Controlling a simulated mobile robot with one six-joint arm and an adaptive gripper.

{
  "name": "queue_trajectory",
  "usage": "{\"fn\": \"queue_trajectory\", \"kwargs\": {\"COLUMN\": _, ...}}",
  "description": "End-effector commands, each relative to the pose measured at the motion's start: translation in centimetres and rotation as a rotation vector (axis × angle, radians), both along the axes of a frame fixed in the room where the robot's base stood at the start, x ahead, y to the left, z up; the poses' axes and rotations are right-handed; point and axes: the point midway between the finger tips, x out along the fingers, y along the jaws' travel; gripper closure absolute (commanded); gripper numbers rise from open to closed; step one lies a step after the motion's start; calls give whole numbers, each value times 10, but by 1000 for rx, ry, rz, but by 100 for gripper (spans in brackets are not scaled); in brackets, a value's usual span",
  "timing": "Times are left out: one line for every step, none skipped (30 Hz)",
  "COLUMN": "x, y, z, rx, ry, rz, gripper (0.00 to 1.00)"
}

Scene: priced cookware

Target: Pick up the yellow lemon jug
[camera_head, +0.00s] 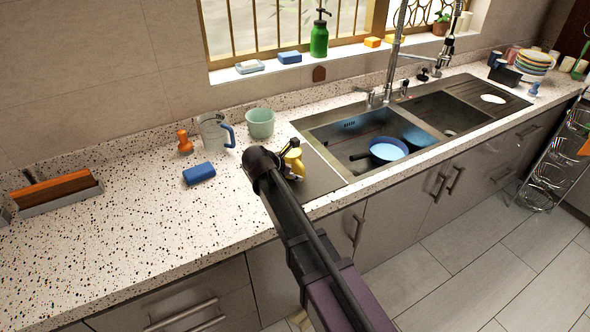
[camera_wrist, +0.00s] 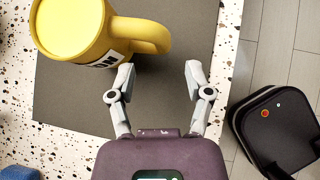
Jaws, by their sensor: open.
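The yellow jug (camera_head: 297,165) stands on the dark drainboard left of the sink, mostly hidden behind my arm in the head view. In the wrist view the yellow jug (camera_wrist: 72,32) is at the upper left, with its looped handle (camera_wrist: 150,36) pointing right and part of a label showing. My gripper (camera_wrist: 160,69) is open and empty. Its two fingertips are just below the handle in the picture, one to each side of it. I cannot tell the height gap between fingertips and handle.
A blue sponge (camera_head: 199,173), an orange-brown stamp-like object (camera_head: 184,142), a clear jug with blue handle (camera_head: 214,131) and a pale green cup (camera_head: 260,123) stand left of the drainboard. The sink holds a blue pan (camera_head: 386,151). The counter's front left is clear.

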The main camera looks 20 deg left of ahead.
Motion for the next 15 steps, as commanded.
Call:
{"fn": "queue_trajectory", "kwargs": {"x": 0, "y": 0, "z": 0, "rx": 0, "ry": 0, "rz": 0, "gripper": 35}}
{"fn": "queue_trajectory", "kwargs": {"x": 0, "y": 0, "z": 0, "rx": 0, "ry": 0, "rz": 0, "gripper": 35}}
{"fn": "queue_trajectory", "kwargs": {"x": 0, "y": 0, "z": 0, "rx": 0, "ry": 0, "rz": 0, "gripper": 35}}
{"fn": "queue_trajectory", "kwargs": {"x": 0, "y": 0, "z": 0, "rx": 0, "ry": 0, "rz": 0, "gripper": 35}}
{"fn": "queue_trajectory", "kwargs": {"x": 0, "y": 0, "z": 0, "rx": 0, "ry": 0, "rz": 0, "gripper": 35}}
{"fn": "queue_trajectory", "kwargs": {"x": 0, "y": 0, "z": 0, "rx": 0, "ry": 0, "rz": 0, "gripper": 35}}
{"fn": "queue_trajectory", "kwargs": {"x": 1, "y": -1, "z": -1, "rx": 0, "ry": 0, "rz": 0, "gripper": 35}}
{"fn": "queue_trajectory", "kwargs": {"x": 2, "y": -1, "z": -2, "rx": 0, "ry": 0, "rz": 0, "gripper": 35}}
{"fn": "queue_trajectory", "kwargs": {"x": 3, "y": -2, "z": -3, "rx": 0, "ry": 0, "rz": 0, "gripper": 35}}
{"fn": "queue_trajectory", "kwargs": {"x": 5, "y": -3, "z": -5, "rx": 0, "ry": 0, "rz": -1, "gripper": 35}}
{"fn": "queue_trajectory", "kwargs": {"x": 6, "y": -4, "z": -6, "rx": 0, "ry": 0, "rz": -1, "gripper": 35}}
{"fn": "queue_trajectory", "kwargs": {"x": 9, "y": -6, "z": -9, "rx": 0, "ry": 0, "rz": -1, "gripper": 35}}
{"fn": "queue_trajectory", "kwargs": {"x": 11, "y": -7, "z": -10, "rx": 0, "ry": 0, "rz": -1, "gripper": 35}}
{"fn": "queue_trajectory", "kwargs": {"x": 13, "y": -8, "z": -12, "rx": 0, "ry": 0, "rz": -1, "gripper": 35}}
{"fn": "queue_trajectory", "kwargs": {"x": 16, "y": -10, "z": -15, "rx": 0, "ry": 0, "rz": -1, "gripper": 35}}
